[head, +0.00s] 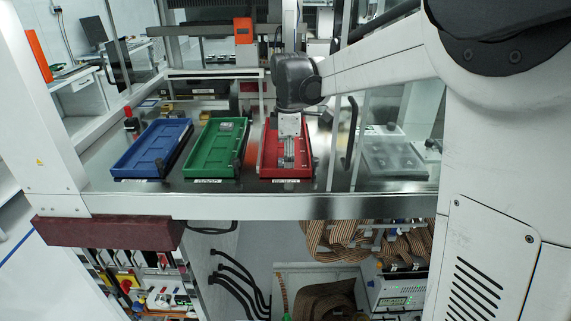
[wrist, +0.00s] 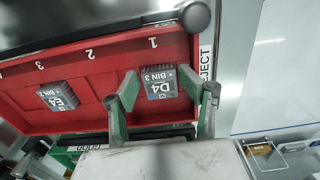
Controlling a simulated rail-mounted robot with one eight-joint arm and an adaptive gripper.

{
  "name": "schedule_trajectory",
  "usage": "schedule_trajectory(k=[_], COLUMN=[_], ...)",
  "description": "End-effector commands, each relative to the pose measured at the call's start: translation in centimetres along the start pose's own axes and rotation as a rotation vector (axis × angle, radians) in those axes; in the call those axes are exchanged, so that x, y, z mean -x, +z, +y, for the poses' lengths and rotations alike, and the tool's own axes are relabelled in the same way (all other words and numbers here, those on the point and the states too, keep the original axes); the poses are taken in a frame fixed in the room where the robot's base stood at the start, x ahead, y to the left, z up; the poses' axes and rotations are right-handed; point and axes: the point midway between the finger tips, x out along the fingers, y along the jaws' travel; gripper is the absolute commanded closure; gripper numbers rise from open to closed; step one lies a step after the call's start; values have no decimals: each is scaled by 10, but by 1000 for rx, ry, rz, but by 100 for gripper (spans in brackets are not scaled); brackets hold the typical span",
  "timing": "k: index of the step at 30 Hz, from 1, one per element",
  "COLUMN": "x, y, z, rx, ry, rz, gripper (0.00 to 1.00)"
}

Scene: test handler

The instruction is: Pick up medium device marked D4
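The device marked D4 (wrist: 160,88), a dark grey square chip with "BIN 3" on it, lies in the red tray (wrist: 110,112) near the printed 1. My gripper (wrist: 158,74) is open, its two fingertips on either side of D4 in the wrist view. I cannot tell whether they are level with it or above it; no grip shows. Another device, E4 (wrist: 58,95), lies beside D4 in the same tray, near the 2 and 3. In the head view my gripper (head: 290,158) points down over the red tray (head: 265,168) and hides D4.
A green tray (head: 190,160) with a grey device (head: 226,125) stands left of the red one, and an empty-looking blue tray (head: 150,150) is further left. A dark bar (wrist: 110,28) crosses the top of the wrist view. A clear cover (head: 395,155) stands at right.

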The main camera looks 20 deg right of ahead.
Motion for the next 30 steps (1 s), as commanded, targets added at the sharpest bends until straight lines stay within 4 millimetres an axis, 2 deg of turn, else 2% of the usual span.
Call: schedule_trajectory(k=[3,11,12,23,30], x=[-1,-2,-2,-1,18], y=[0,0,0,0,0], z=[0,0,0,-1,0], rx=[0,0,0,0,0], ry=[0,-1,-1,-2,-1], rz=[0,-1,-1,-1,0], gripper=[56,91,92,93,93])
